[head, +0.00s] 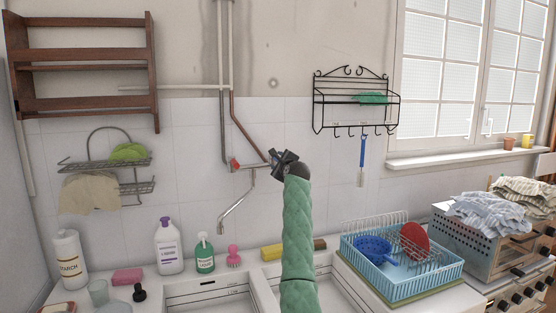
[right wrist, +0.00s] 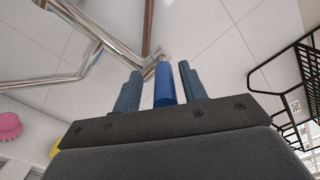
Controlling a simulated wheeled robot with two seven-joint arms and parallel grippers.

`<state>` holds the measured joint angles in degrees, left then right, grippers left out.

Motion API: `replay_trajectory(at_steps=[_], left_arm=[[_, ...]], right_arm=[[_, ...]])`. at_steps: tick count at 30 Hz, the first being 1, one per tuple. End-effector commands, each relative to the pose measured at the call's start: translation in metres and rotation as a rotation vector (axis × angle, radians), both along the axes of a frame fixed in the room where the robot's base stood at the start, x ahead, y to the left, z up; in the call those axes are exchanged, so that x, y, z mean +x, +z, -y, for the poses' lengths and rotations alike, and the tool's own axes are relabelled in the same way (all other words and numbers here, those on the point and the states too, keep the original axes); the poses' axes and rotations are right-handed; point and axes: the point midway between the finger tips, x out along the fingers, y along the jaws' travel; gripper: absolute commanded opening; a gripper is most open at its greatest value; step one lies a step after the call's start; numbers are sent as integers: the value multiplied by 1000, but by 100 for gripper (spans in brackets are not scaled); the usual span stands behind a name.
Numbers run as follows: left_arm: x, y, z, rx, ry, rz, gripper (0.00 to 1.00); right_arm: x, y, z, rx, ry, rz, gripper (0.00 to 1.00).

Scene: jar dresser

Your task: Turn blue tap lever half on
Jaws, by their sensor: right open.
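The blue tap lever (right wrist: 165,84) shows in the right wrist view, between the two fingers of my right gripper (right wrist: 160,90). The fingers are open, one on each side of it, with a gap on both sides. In the head view my right gripper (head: 284,158) is at the right end of the wall tap and hides the blue lever. The red tap lever (head: 234,164) is at the tap's left end. The metal spout (head: 236,208) hangs down to the left, above the sink. My left gripper is not in view.
A black wire rack (head: 355,104) hangs on the wall to the right of the tap. Below are the sink (head: 205,296), a blue dish rack (head: 402,284) and bottles, including a purple-capped one (head: 168,248). The wall between tap and left wire shelf (head: 105,163) is clear.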

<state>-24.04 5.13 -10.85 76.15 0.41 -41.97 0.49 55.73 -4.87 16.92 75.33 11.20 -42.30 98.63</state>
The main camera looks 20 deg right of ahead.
Motion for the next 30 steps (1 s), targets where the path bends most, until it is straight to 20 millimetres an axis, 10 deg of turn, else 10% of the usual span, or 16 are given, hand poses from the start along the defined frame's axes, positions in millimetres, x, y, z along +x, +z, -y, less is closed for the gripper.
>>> replay_trajectory(at_steps=[11,17,30], left_arm=[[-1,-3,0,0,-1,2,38],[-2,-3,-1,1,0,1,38],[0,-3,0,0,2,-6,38]], right_arm=[[3,0,1,0,-1,-1,40],[3,-1,1,0,-1,-1,1],[-3,-4,25,0,21,-2,0]])
